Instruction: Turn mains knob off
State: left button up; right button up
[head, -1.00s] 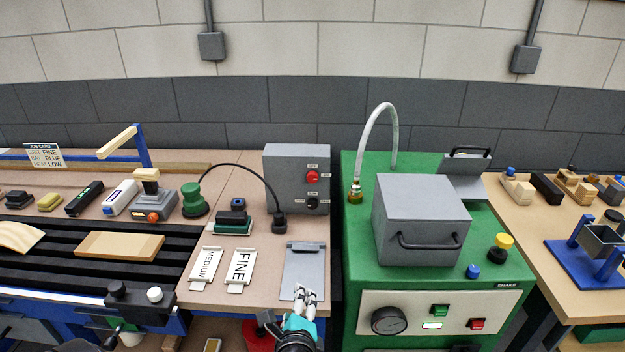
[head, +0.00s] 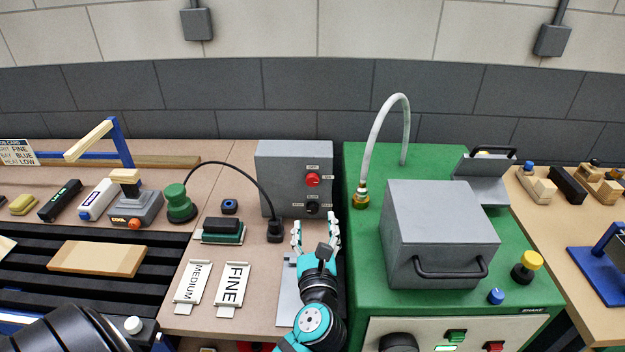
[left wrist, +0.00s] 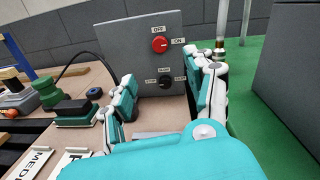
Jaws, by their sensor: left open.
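The grey control box (head: 290,165) stands at the back of the bench. On its front are a red knob (head: 312,180), with OFF above and ON to its right, and a black knob (head: 312,207) below. Both also show in the left wrist view, the red knob (left wrist: 159,45) and the black knob (left wrist: 166,83). The exact pointing of the red knob is too small to tell. My left gripper (head: 315,218) is open and empty in front of the box, low, near the black knob's height. Its fingers are apart, touching neither knob. My right gripper is out of view.
The green machine (head: 358,235) with a grey lidded box (head: 440,230) stands close on the right. A black plug (head: 274,230) with a cable sits left of my gripper. The FINE card (head: 232,285) and MEDIUM card (head: 193,282) lie at front left.

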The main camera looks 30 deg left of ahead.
pick_arm(q)
jog(key=p, duration=0.1)
send_near(312, 182)
jog(key=p+x, duration=0.1)
jog(key=x, duration=0.7)
jog(key=shift+w+r, duration=0.1)
jog(key=shift+w, duration=0.1)
jog(key=shift+w+a, duration=0.25)
jog(key=shift+c, duration=0.4)
grip_shut()
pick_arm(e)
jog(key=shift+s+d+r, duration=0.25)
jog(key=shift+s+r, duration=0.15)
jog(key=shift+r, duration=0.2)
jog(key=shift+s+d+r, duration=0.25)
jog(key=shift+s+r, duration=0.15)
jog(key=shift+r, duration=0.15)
